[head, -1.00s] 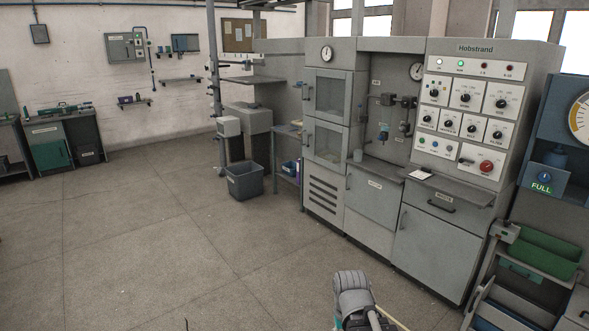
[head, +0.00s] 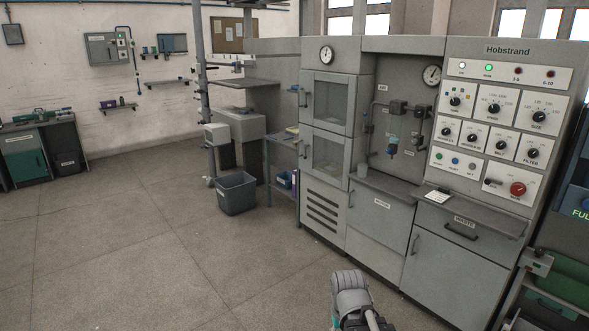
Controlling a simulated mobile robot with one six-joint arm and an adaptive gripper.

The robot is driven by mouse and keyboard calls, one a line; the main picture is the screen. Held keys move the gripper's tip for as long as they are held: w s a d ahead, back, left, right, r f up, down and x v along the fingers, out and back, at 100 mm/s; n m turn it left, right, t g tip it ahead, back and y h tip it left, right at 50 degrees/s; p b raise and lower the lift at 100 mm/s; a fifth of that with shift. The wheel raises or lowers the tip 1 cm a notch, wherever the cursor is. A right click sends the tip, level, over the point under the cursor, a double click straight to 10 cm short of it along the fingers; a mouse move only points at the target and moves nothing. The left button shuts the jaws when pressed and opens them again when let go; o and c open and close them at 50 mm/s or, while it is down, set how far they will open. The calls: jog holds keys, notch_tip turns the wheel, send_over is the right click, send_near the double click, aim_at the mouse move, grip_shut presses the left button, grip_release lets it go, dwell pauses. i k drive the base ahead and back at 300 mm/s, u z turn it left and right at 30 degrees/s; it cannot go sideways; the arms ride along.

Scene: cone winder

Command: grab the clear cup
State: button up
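A small clear cup (head: 362,170) stands upright at the left end of the grey ledge in the recess of the Hobstrand machine. It is small and pale in the head view. A nozzle fitting with a blue part (head: 392,146) hangs above the ledge, to the right of the cup. Part of my arm shows at the bottom of the picture, well short of the machine. My gripper's fingers are not in view.
A white card (head: 438,196) lies on the ledge (head: 470,216) to the right. The waste drawer and cabinets stand below. A grey bin (head: 236,193) stands on the floor to the left. A green tray (head: 560,292) is at the lower right. The floor before the machine is clear.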

aim_at(362, 171)
jog(key=z, duration=0.15)
jog(key=i, duration=2)
jog(key=z, duration=0.35)
jog(key=i, duration=1.4)
jog(key=z, duration=0.15)
